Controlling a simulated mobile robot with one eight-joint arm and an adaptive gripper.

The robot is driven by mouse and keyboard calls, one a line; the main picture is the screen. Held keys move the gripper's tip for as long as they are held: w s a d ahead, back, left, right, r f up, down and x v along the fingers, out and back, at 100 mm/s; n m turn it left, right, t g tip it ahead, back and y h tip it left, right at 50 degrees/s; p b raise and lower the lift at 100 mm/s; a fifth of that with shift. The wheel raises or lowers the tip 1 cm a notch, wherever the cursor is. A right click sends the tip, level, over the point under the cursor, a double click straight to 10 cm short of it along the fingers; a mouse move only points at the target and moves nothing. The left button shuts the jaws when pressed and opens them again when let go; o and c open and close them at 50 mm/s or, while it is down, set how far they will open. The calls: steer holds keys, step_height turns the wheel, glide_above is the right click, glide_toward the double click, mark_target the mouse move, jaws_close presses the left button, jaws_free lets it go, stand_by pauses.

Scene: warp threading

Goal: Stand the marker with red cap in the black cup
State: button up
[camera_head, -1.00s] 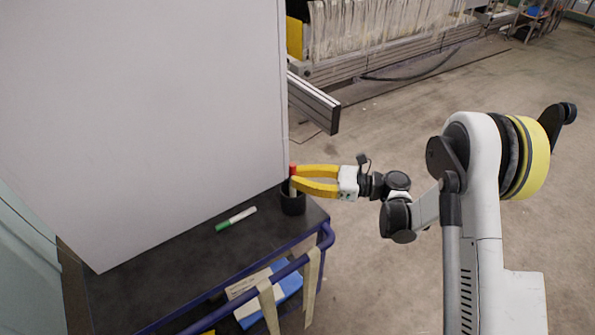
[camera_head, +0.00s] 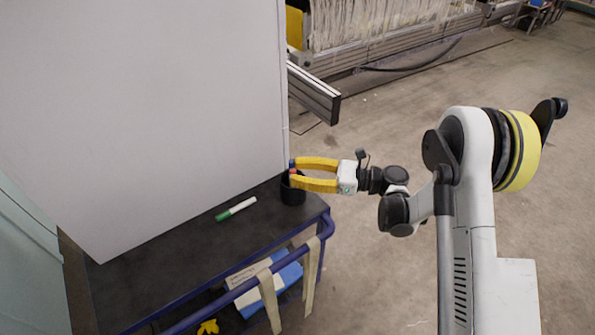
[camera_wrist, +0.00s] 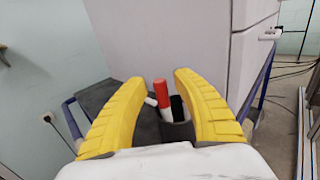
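The black cup (camera_head: 292,193) stands on the dark cart top near its right corner. The marker with red cap (camera_wrist: 162,97) stands in the cup, red end up; its lower part is hidden by the cup wall (camera_wrist: 178,133). In the head view only a bit of its red cap (camera_head: 292,171) shows between my fingers. My gripper (camera_head: 293,168) is open at the cup's mouth. In the wrist view its yellow fingers (camera_wrist: 160,76) are spread on both sides of the marker, with gaps visible.
A marker with a green end (camera_head: 236,209) lies on the cart top (camera_head: 190,250), left of the cup. A tall pale panel (camera_head: 150,110) rises close behind the cup. A small blue spot beside the fingertip is too small to identify. A blue rail (camera_head: 270,272) runs along the cart's front.

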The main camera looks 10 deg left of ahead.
steer(key=d, duration=1.2)
steer(key=shift+w, duration=0.45)
steer(key=shift+r, duration=0.1)
